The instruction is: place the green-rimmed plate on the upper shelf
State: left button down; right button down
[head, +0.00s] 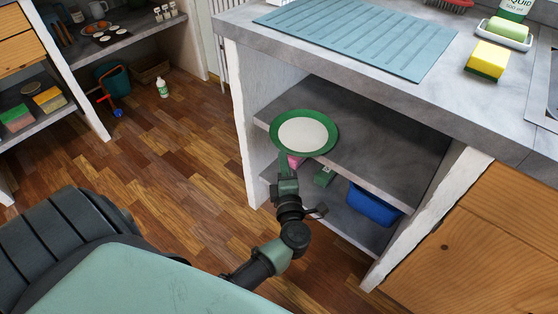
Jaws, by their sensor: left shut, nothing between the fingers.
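The green-rimmed plate (328,148) has a white centre and appears level in the head view, at the front left of the upper shelf (375,150). Its near rim overlaps the shelf's front edge in the picture; I cannot tell whether it rests on the shelf or is slightly above it. My left gripper (289,164) is just below the plate's near rim, in front of the shelf opening. It is shut with nothing between its fingers; its tips are partly hard to make out against the plate. My right gripper is not in view.
A blue bin (373,205) and a small green item (324,176) are below the upper shelf. On the countertop above are a blue ribbed mat (355,35) and a yellow sponge (488,60). White posts flank the opening. The right part of the upper shelf is clear.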

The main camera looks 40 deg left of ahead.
aim_at(297, 152)
pick_arm(q)
jog(key=w, duration=0.6)
jog(key=shift+w+d, duration=0.1)
jog(key=shift+d, duration=0.15)
jog(key=shift+w, duration=0.2)
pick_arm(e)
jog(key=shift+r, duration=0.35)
pick_arm(q)
jog(key=shift+s, duration=0.15)
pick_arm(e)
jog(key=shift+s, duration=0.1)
